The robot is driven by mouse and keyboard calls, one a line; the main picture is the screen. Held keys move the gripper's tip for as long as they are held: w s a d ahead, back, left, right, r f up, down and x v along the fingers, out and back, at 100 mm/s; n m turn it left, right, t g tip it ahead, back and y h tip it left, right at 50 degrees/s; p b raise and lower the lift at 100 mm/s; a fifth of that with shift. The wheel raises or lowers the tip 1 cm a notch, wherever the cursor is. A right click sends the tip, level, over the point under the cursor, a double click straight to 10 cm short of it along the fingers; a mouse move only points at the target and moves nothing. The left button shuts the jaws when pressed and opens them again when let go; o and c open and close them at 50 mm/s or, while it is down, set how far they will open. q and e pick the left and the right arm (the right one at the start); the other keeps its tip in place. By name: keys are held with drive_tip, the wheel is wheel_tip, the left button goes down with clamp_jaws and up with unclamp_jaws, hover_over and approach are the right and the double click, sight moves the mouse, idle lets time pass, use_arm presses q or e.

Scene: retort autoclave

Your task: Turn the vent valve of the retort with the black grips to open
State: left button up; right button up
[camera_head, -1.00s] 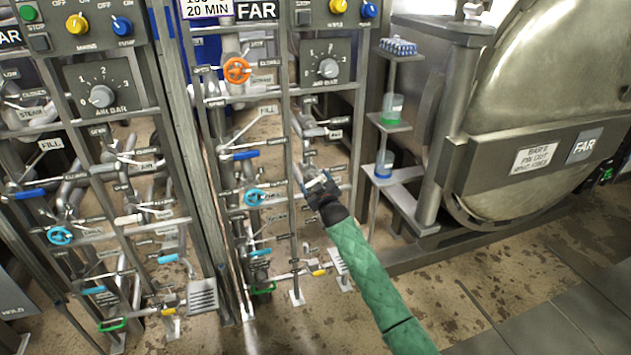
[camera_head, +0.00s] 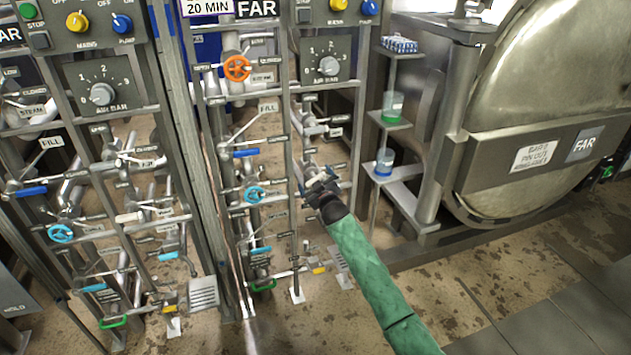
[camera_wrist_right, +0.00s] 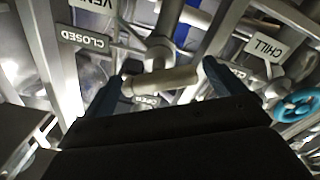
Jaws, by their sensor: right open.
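My right gripper (camera_head: 314,178) is at the pipework of the panel marked FAR. In the right wrist view, its dark fingers (camera_wrist_right: 165,74) are open, one on each side of a cream lever grip (camera_wrist_right: 160,82). I cannot tell whether they touch it. A VENT plate (camera_wrist_right: 92,3), cut by the picture edge, and a CLOSED plate (camera_wrist_right: 84,40) are beside this valve. The grip looks cream here, not black. In the head view the gripper largely hides this lever. My left gripper is not in view.
A CHILL plate (camera_wrist_right: 264,47) and a blue handwheel (camera_wrist_right: 298,106) are close to the right finger. An orange handwheel (camera_head: 237,68) is higher on the panel. A shelf stand with cups (camera_head: 393,106) and the retort door (camera_head: 545,95) are at the right.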

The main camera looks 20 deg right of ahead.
drive_tip(key=shift+s, duration=0.1)
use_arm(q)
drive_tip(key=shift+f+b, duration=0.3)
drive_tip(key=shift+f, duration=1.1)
use_arm(e)
drive_tip(key=s, duration=0.7)
drive_tip(key=shift+s, duration=0.3)
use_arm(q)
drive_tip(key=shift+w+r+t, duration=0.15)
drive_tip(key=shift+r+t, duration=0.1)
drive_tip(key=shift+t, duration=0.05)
use_arm(e)
drive_tip(key=shift+d, duration=0.1)
